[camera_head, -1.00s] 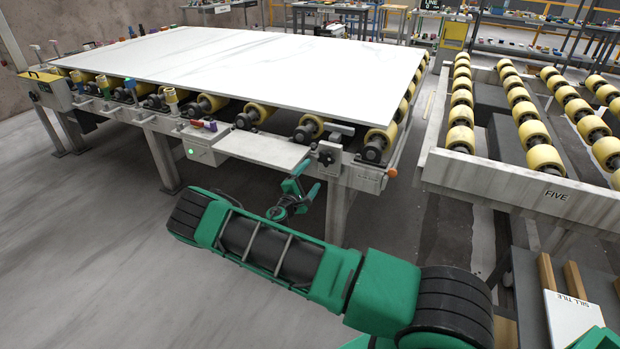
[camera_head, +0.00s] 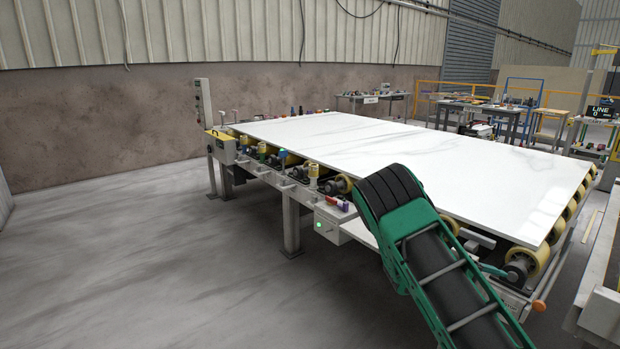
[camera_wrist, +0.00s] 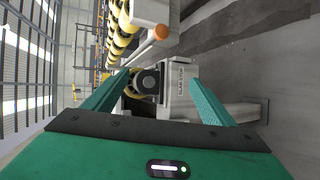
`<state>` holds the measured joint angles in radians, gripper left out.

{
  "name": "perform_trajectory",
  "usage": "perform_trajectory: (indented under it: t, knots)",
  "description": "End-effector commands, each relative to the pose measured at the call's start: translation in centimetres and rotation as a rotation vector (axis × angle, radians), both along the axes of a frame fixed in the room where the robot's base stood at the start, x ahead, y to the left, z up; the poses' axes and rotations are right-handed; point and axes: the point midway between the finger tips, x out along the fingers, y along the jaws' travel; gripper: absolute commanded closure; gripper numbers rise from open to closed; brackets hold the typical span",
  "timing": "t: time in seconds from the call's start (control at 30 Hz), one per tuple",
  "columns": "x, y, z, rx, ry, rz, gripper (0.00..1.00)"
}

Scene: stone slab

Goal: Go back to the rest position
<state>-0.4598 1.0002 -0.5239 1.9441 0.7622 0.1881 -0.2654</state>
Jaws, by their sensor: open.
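My green arm rises in the lower right of the head view, in front of the roller table's near edge. My gripper (camera_wrist: 152,98) shows in the wrist view with its two green fingers spread apart and nothing between them. Beyond the fingers are a roller end, a grey bracket and an orange knob (camera_wrist: 158,32) of the table. In the head view the gripper is not clearly visible. A large white stone slab (camera_head: 400,150) lies flat on the roller table (camera_head: 290,192).
Small coloured items (camera_head: 336,203) lie along the table's near edge. A control box with a green light (camera_head: 319,226) hangs below it. Another conveyor stands at the right edge. Workbenches (camera_head: 478,112) and yellow rails are behind. The floor (camera_head: 130,250) at the left is clear.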

Motion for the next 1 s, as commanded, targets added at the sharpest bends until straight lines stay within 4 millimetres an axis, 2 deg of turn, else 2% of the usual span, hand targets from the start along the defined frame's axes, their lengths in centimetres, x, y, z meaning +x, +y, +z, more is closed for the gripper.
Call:
perform_trajectory:
  t: [0.2, 0.47, 0.73, 1.0]
  knots:
    - [-5.5, -1.5, 2.9, 0.194, -0.059, -0.186, 0.22]
    - [-12.1, -1.2, 6.1, 0.415, -0.117, -0.369, 0.22]
    - [-18.7, 0.6, 9.6, 0.631, -0.172, -0.516, 0.22]
    - [-25.3, 3.5, 13.3, 0.829, -0.219, -0.622, 0.22]
